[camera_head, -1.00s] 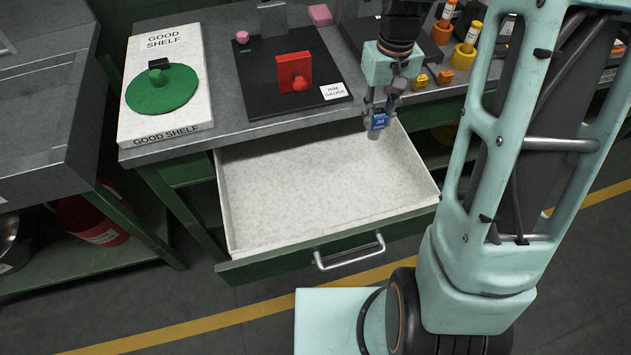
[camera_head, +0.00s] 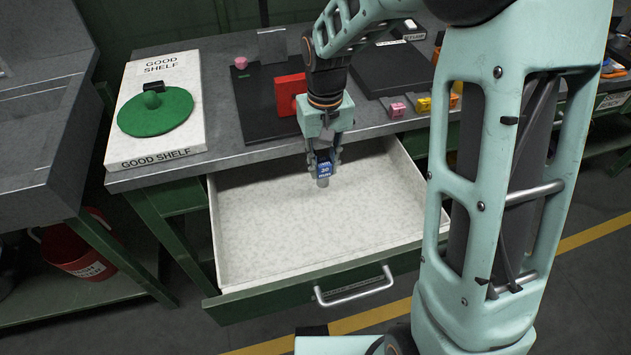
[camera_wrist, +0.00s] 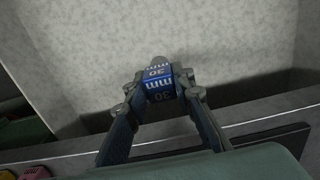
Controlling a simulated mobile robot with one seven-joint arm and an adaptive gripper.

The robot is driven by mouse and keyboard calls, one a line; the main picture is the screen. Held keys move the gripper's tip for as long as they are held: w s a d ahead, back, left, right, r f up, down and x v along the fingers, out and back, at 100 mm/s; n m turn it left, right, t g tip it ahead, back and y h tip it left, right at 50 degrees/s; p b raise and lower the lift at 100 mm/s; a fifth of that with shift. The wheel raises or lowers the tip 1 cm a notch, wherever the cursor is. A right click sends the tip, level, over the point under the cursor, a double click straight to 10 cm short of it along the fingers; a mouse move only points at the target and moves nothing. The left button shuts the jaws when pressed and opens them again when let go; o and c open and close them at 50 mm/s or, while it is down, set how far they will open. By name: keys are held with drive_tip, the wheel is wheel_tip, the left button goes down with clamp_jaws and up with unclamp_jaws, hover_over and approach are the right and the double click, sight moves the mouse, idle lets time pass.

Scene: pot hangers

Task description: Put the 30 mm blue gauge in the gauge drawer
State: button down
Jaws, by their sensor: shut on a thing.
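The blue gauge (camera_head: 324,171), marked 30 mm, is held between the fingertips of my gripper (camera_head: 322,160). Its grey tip points down. In the wrist view the blue gauge (camera_wrist: 158,84) shows its "30 mm" label between both fingers of my gripper (camera_wrist: 158,95). The drawer (camera_head: 270,225) is pulled open under the workbench and its pale speckled inside is empty. My gripper is over the back part of the drawer, right of its middle. The gauge appears above the drawer floor; the exact gap is hard to tell.
The bench's front edge (camera_head: 250,153) runs behind the gripper. A red block (camera_head: 289,93) stands on a black mat. A green lid (camera_head: 155,112) lies on the white Good Shelf board (camera_head: 130,152) at left. Small pink (camera_head: 398,108) and yellow blocks sit at right. The drawer's front is clear.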

drive_tip(key=shift+s+a+f, duration=0.1)
drive_tip(key=shift+a+f, duration=0.6)
drive_tip(key=shift+f, duration=0.1)
drive_tip(key=shift+a+f+b, duration=0.15)
drive_tip(key=shift+f+b, duration=0.3)
drive_tip(key=shift+f, duration=1.25)
drive_tip(key=shift+f, duration=0.15)
drive_tip(key=c, duration=1.7)
unclamp_jaws()
drive_tip(key=shift+o, duration=0.2)
wheel_tip(320, 180, up, 12)
drive_tip(key=p, duration=0.2)
